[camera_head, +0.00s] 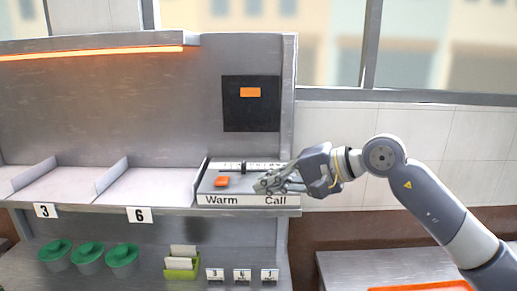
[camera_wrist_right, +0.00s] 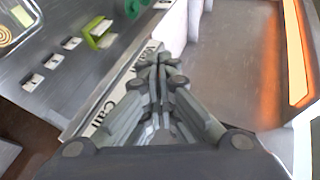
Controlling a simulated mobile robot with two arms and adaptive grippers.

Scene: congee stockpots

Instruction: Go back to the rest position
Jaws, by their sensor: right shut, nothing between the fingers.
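My right gripper (camera_head: 262,186) is at the right end of the grey box labelled "Warm" and "Call" (camera_head: 238,200), over the "Call" side. Its fingers are shut and hold nothing; they also show closed together in the right wrist view (camera_wrist_right: 160,68). Whether the fingertips touch the box is hard to tell. My right arm reaches in from the right. My left gripper is not in view.
Bays marked 3 (camera_head: 45,210) and 6 (camera_head: 139,214) lie left of the box. Several green-lidded pots (camera_head: 88,252) and a green card holder (camera_head: 181,264) stand on the lower shelf. A lower counter with an orange tray (camera_head: 425,286) is at bottom right. The space above the box is clear.

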